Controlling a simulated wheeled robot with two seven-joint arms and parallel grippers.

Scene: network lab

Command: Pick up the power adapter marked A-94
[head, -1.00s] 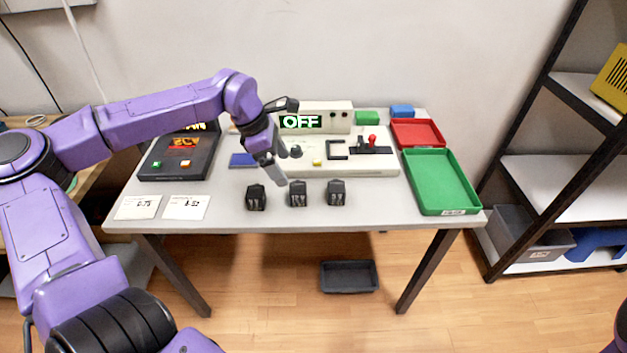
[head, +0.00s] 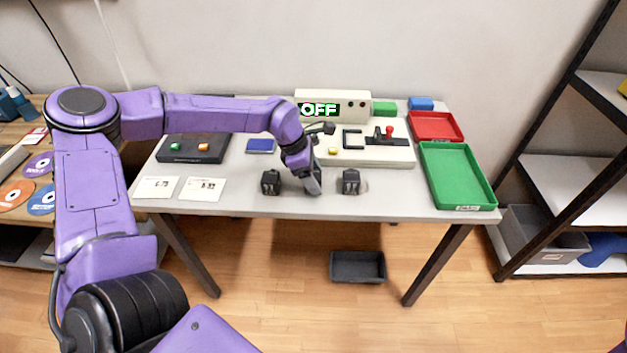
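Small black power adapters stand in a row near the table's front edge. The left adapter (head: 271,183) and the right adapter (head: 351,182) show clearly. The middle one is mostly hidden behind my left gripper (head: 313,184). The marks on the adapters are too small to read, so I cannot tell which is A-94. My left gripper points down at the middle adapter's place. Its fingers overlap in this view, and I cannot tell whether they are open or hold anything. My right gripper is out of view.
Two white cards (head: 157,187) (head: 202,189) lie left of the adapters. Behind stand a dark box with buttons (head: 190,156) and a pale console with an OFF display (head: 320,109). Green (head: 483,181) and red (head: 436,126) trays are at right. A grey bin (head: 357,266) is on the floor.

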